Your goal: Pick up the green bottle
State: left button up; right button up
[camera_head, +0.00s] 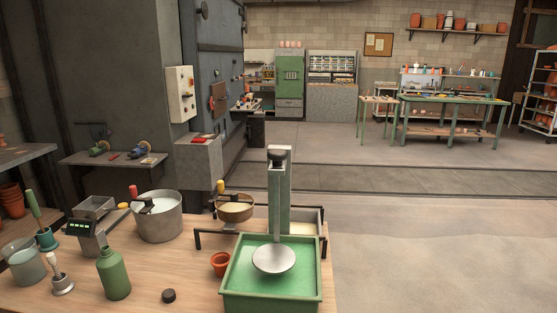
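The green bottle (114,276) stands upright on the wooden table at the lower left of the head view. It has a rounded shoulder and a narrow neck. Nothing covers it from this view. Neither of my grippers shows in the frame, and nothing is touching the bottle.
Around the bottle are a small white-handled tool on a stand (61,278), a scale (88,230), a metal pot (157,218) and a black puck (169,296). A clay pot (221,264) and a green tray (315,292) with a column and round plate stand to its right.

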aim_at(110, 266)
jog(key=u, duration=1.15)
jog(key=k, duration=0.55)
jog(key=u, duration=0.25)
jog(key=i, duration=0.45)
jog(key=z, duration=0.1)
